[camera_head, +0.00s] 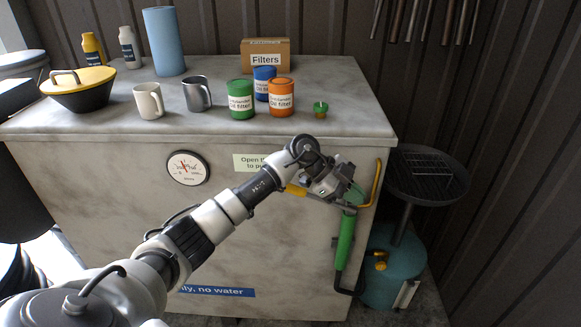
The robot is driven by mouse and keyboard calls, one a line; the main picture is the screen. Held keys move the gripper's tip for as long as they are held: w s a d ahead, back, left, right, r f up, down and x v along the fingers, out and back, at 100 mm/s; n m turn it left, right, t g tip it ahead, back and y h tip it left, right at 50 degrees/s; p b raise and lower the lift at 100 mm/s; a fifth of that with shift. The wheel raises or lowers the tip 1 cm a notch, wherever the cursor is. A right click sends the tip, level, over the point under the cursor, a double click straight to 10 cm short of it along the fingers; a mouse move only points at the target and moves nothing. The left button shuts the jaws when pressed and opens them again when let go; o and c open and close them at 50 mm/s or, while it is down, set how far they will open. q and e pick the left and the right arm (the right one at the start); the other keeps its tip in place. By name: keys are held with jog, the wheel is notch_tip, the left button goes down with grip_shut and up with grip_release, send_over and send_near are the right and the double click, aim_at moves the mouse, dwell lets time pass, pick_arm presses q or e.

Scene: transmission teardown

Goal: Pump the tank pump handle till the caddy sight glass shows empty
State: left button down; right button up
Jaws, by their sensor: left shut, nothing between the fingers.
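A green bar (345,240), which looks like the pump handle or pump body, hangs upright at the right end of the cabinet-like tank front (270,220). My left gripper (350,196) is shut and empty at the upper end of this bar. It covers the bar's top, so I cannot tell whether they touch. The teal caddy (385,262) stands on the floor to the right. A pale upright strip on it, perhaps the sight glass (407,294), is too small to read. My right gripper is out of view.
A yellow bent pipe (377,184) and a yellow lever (296,190) flank my gripper. A round gauge (188,167) is on the front. A dark drain pan (428,172) stands above the caddy. Mugs, oil filters and a Filters box (266,52) stand on top.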

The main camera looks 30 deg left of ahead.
pick_arm(q)
jog(key=a+r+n+g+y, duration=0.1)
jog(key=a+r+n+y, duration=0.3)
jog(key=a+r+y, duration=0.55)
notch_tip(320, 180, up, 3)
jog(key=n+g+p, duration=0.1)
jog(key=n, duration=0.2)
send_over(292, 185)
jog(key=s, duration=0.1)
jog(key=shift+s+d+y, duration=0.2)
jog(key=shift+d+y, duration=0.05)
jog(key=shift+d, duration=0.15)
jog(key=shift+f, duration=0.1)
jog(key=f+p, duration=0.1)
jog(key=f, duration=0.2)
jog(key=f+p, duration=0.1)
jog(key=f, duration=0.2)
jog(key=w+f+p, duration=0.1)
jog(key=f, duration=0.2)
jog(key=shift+d+f, duration=0.4)
jog(key=f, duration=0.1)
jog(key=a+f+p, duration=0.1)
jog(key=shift+a+f, duration=0.3)
jog(key=shift+f, duration=0.1)
jog(key=shift+a+f, duration=0.15)
jog(key=shift+f, duration=0.25)
